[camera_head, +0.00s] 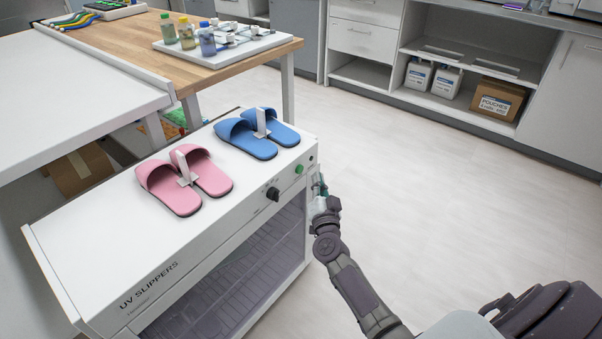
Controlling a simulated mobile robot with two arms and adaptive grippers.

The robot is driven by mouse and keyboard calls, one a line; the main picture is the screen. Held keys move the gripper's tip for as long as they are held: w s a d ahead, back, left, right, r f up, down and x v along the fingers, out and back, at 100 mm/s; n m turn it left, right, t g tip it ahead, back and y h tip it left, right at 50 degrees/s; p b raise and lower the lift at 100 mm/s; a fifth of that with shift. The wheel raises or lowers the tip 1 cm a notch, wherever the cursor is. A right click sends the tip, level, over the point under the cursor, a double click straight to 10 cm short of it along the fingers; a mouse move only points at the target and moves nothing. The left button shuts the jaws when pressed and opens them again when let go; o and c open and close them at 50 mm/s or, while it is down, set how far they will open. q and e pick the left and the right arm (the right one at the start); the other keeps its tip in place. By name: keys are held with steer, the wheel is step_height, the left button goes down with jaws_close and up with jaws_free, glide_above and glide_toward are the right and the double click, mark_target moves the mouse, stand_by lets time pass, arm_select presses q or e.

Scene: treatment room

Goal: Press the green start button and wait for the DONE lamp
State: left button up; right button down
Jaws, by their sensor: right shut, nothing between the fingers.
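The white UV slippers cabinet (95,258) stands at the left with a dark see-through front. The green start button (299,169) is near the right end of its front upper strip. A small dark round spot (311,158) lies just right of the button; I cannot tell if it is the DONE lamp, and it shows no glow. My right gripper (318,184) is shut and empty. It is close to the cabinet's right front corner, a little below and right of the button. I cannot tell whether it touches the cabinet. My left gripper is not in view.
A black knob (272,194) sits left of the button. Pink slippers (185,180) and blue slippers (258,134) rest on the cabinet top. A wooden table (190,76) with a white tray (270,42) stands behind. The floor (450,190) at right is clear.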

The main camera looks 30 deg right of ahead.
mark_target(300, 169)
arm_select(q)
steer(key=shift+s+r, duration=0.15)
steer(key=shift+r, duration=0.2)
arm_select(e)
steer(key=shift+w+a, duration=0.25)
steer(key=shift+w, duration=0.35)
steer(key=shift+w+a, duration=0.25)
steer(key=shift+w, duration=0.3)
steer(key=shift+w, duration=0.15)
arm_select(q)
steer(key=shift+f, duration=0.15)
arm_select(e)
steer(key=shift+w+a, duration=0.15)
steer(key=shift+w, duration=0.1)
